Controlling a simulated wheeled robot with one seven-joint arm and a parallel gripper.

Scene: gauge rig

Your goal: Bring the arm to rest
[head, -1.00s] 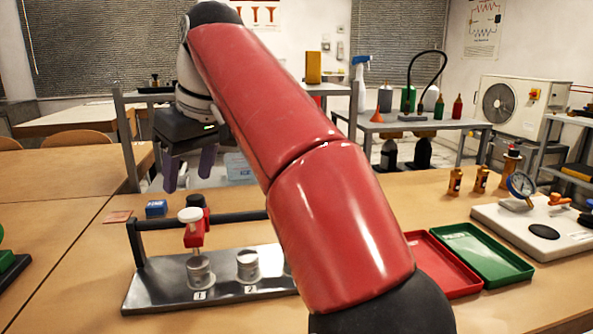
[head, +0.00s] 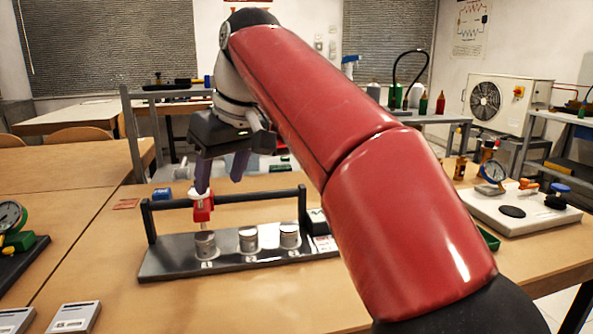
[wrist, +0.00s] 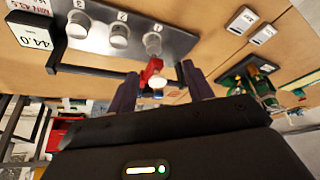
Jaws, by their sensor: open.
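My gripper (head: 221,178) is open, with its two purple fingers pointing down above the far side of the gauge rig (head: 170,262). The rig is a metal plate with a black rail and several round posts, the first numbered 1. A red clamp with a white knob (head: 202,205) sits on the rail above post 1. In the head view the left finger overlaps the knob. In the wrist view the red clamp (wrist: 152,72) shows between the spread fingers (wrist: 160,84), and nothing is seen gripped.
A dial gauge on a green stand (head: 18,225) is at the left edge. Two grey boxes (head: 75,317) lie at the front left. A white base with a gauge and valves (head: 530,213) stands at the right. The table in front of the rig is clear.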

